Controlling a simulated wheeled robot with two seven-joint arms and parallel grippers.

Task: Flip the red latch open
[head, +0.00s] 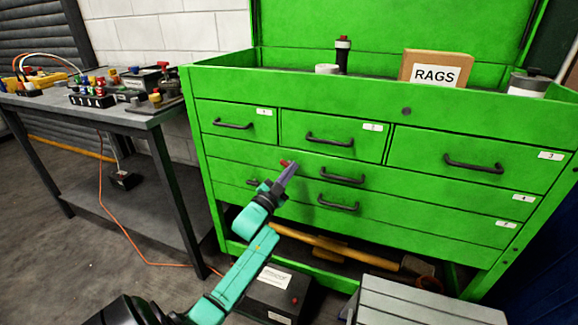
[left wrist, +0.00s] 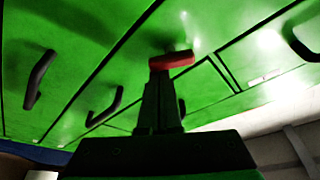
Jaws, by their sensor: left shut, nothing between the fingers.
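The red latch (head: 285,162) is a small red piece on the front of the green tool cabinet (head: 262,210), just below the upper row of drawers. My left gripper (head: 292,168) is shut and empty, with its fingertips right at the latch and partly covering it in the head view. In the left wrist view the red latch (left wrist: 172,61) lies across the tips of the closed fingers (left wrist: 160,85). They look very close or touching; I cannot tell which. My right gripper is not in view.
Black drawer handles (head: 343,177) stick out near the gripper. A grey workbench (head: 110,113) with control boxes stands at left. A rags box (head: 436,68) sits on the cabinet top. A grey box (head: 425,302) and an orange-yellow bar (head: 325,245) are low in front.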

